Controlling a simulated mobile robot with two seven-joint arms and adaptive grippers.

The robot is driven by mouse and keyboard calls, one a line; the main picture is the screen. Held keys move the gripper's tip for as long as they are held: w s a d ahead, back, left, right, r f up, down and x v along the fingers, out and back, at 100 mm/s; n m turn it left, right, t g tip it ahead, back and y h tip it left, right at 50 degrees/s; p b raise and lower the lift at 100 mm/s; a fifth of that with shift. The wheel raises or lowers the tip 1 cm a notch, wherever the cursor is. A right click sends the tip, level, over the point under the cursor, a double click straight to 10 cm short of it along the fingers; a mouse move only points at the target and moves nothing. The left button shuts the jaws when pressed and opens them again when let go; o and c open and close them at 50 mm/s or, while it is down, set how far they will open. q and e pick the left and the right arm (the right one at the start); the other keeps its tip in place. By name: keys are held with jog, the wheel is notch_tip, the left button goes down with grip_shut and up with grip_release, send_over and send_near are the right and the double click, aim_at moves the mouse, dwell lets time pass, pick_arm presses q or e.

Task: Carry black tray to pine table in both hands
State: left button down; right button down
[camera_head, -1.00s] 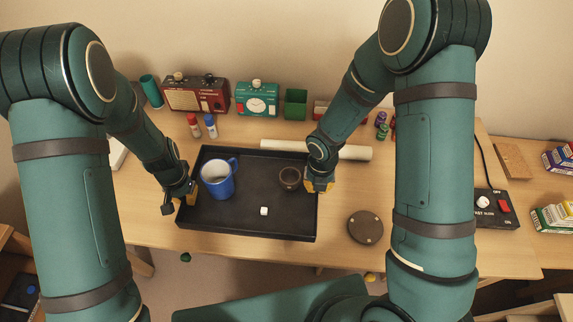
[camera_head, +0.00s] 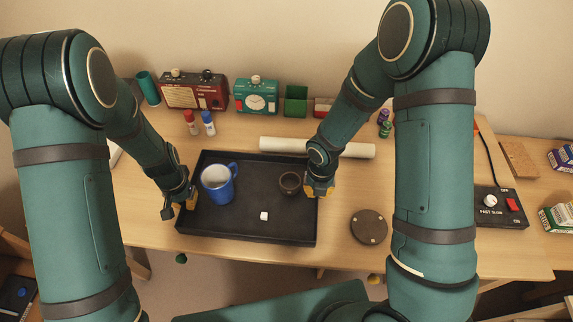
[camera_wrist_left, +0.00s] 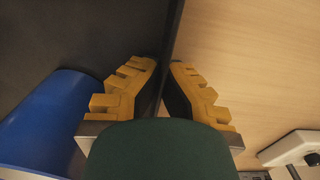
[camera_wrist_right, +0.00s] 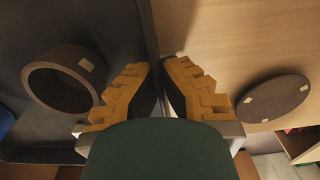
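The black tray (camera_head: 250,239) is over the front part of the wooden desktop, held at both short sides. It carries a blue mug (camera_head: 217,184), a dark round cup (camera_head: 290,184) and a small white cube (camera_head: 264,216). My left gripper (camera_head: 180,203) has its yellow fingers on either side of the left wall, as the left wrist view (camera_wrist_left: 166,68) shows. My right gripper (camera_head: 319,187) straddles the right wall likewise (camera_wrist_right: 158,66). Both look shut on the walls. I cannot tell how far the tray is above the desk. I cannot pick out a separate pine table.
A white roll (camera_head: 317,147) lies just behind the tray. A dark disc (camera_head: 369,226) and a switch box (camera_head: 501,207) are to the right.

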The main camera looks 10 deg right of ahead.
pick_arm(q)
jog(key=shift+f+b, duration=0.55)
jog(key=shift+f, duration=0.1)
pick_arm(e)
jog(key=shift+f, duration=0.65)
pick_arm(q)
jog(key=c, duration=1.1)
grip_release()
jog(key=shift+r, duration=0.1)
jog(key=shift+c, duration=0.2)
pick_arm(e)
jog(key=c, duration=1.1)
grip_release()
jog(key=shift+r, duration=0.1)
jog(key=shift+c, duration=0.2)
pick_arm(q)
notch_tip(320, 180, up, 12)
jog(key=shift+f, duration=0.1)
pick_arm(e)
jog(key=shift+r, duration=0.45)
notch_tip(320, 180, up, 11)
jog(key=shift+r, duration=0.1)
